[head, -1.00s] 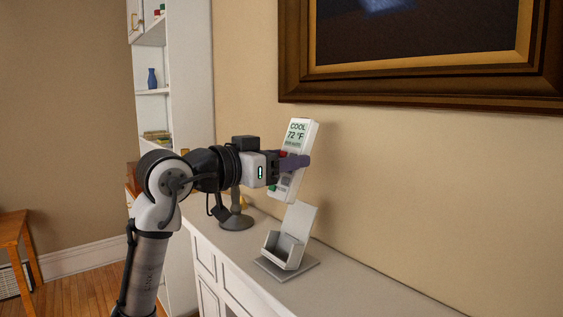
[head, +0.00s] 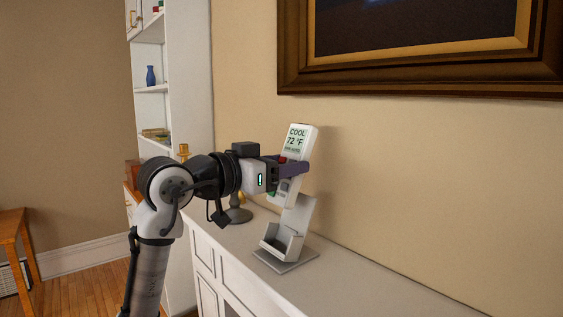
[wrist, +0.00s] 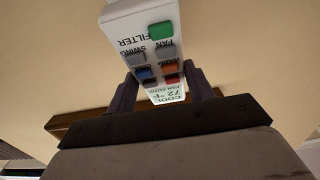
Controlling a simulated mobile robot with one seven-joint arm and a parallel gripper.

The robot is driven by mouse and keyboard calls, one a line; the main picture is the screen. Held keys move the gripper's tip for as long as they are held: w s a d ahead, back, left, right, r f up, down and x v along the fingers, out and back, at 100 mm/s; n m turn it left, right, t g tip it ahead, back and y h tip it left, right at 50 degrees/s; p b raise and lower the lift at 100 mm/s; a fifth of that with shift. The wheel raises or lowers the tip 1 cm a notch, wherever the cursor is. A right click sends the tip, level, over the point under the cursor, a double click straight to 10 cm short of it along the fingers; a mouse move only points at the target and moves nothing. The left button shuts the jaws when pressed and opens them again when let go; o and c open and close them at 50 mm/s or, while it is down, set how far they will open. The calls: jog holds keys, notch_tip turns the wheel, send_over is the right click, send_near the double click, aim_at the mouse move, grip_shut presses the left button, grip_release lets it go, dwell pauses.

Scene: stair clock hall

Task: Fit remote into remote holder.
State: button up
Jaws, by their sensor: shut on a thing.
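The remote (head: 299,141) is white, with a screen reading "COOL 72 °F" at its top and coloured buttons below. My gripper (head: 294,168) is shut on it around the middle and holds it nearly upright, leaning a little. In the wrist view the remote (wrist: 150,42) sits between the two fingers (wrist: 160,92), with its button end towards the camera. The remote holder (head: 290,242) is a light grey stand with a tall back plate and a front pocket. The remote's lower end is just above the holder and overlaps its back plate in the head view; whether they touch I cannot tell.
The holder stands on a long white cabinet (head: 345,287) against a beige wall. A dark round-based object (head: 238,215) stands behind my gripper. A framed picture (head: 420,78) hangs above. The cabinet top right of the holder is clear.

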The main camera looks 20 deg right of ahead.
aim_at(297, 209)
jog(key=shift+w+d+f+b, duration=0.15)
jog(key=shift+f+b, duration=0.55)
jog(key=shift+f, duration=0.5)
jog(key=shift+s+d+f+b, duration=0.1)
jog(key=shift+d+f+b, duration=0.1)
jog(key=shift+f+b, duration=0.75)
jog(key=shift+w+d+f+b, duration=0.15)
jog(key=shift+f+b, duration=0.3)
jog(key=shift+f, duration=1)
jog(key=shift+s+a+f+b, duration=0.1)
jog(key=shift+a+f+b, duration=0.15)
jog(key=shift+f, duration=0.25)
jog(key=shift+s+a+f+b, duration=0.1)
jog(key=shift+f+b, duration=0.25)
jog(key=shift+f, duration=0.15)
jog(key=o, duration=1)
jog(key=shift+f, duration=0.1)
jog(key=shift+o, duration=0.7)
jog(key=shift+a, duration=0.1)
